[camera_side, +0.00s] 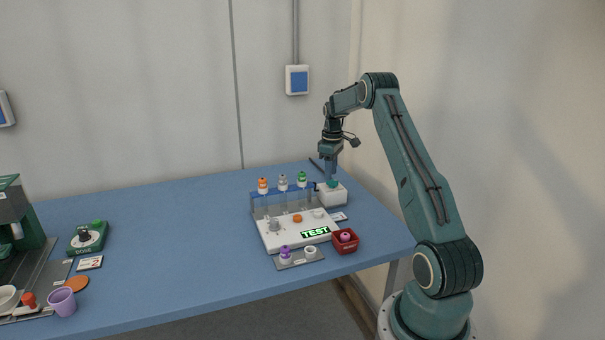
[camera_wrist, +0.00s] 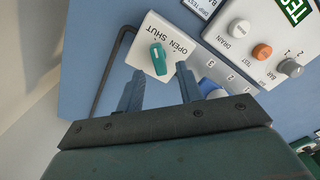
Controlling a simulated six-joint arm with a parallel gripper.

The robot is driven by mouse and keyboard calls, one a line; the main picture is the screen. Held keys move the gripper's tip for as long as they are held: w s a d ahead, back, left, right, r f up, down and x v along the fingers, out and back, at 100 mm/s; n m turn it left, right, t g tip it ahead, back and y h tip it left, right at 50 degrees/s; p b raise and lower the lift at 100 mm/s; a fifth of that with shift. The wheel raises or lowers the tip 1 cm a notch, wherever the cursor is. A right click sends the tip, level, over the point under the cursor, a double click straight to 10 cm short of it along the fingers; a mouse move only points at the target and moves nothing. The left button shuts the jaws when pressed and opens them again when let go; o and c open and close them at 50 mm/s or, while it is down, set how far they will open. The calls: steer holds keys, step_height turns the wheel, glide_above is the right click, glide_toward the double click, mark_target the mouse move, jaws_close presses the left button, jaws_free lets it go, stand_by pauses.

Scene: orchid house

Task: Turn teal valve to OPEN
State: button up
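The teal valve handle (camera_wrist: 158,60) sits on a white box (camera_wrist: 139,48) marked OPEN and SHUT in the wrist view. Its upper end points toward the lettering, nearer the word SHUT than OPEN. My gripper (camera_wrist: 160,69) is open, one finger on each side of the handle, with gaps visible on both sides. In the side view my gripper (camera_side: 330,170) points down directly above the teal valve (camera_side: 332,183) on the white box (camera_side: 335,197) at the right of the bench. Nothing is held. Whether the fingertips are down at handle height is hard to tell.
A white panel (camera_side: 275,239) with knobs and a lit TEST sign stands left of the valve box. Behind it is a blue rack (camera_side: 258,207) with several capped vials. A red tray (camera_side: 345,247) sits in front. A dark bent rod (camera_wrist: 104,75) runs beside the box.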

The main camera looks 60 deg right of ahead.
mark_target(332, 183)
steer(key=shift+f, duration=1.2)
jaws_close()
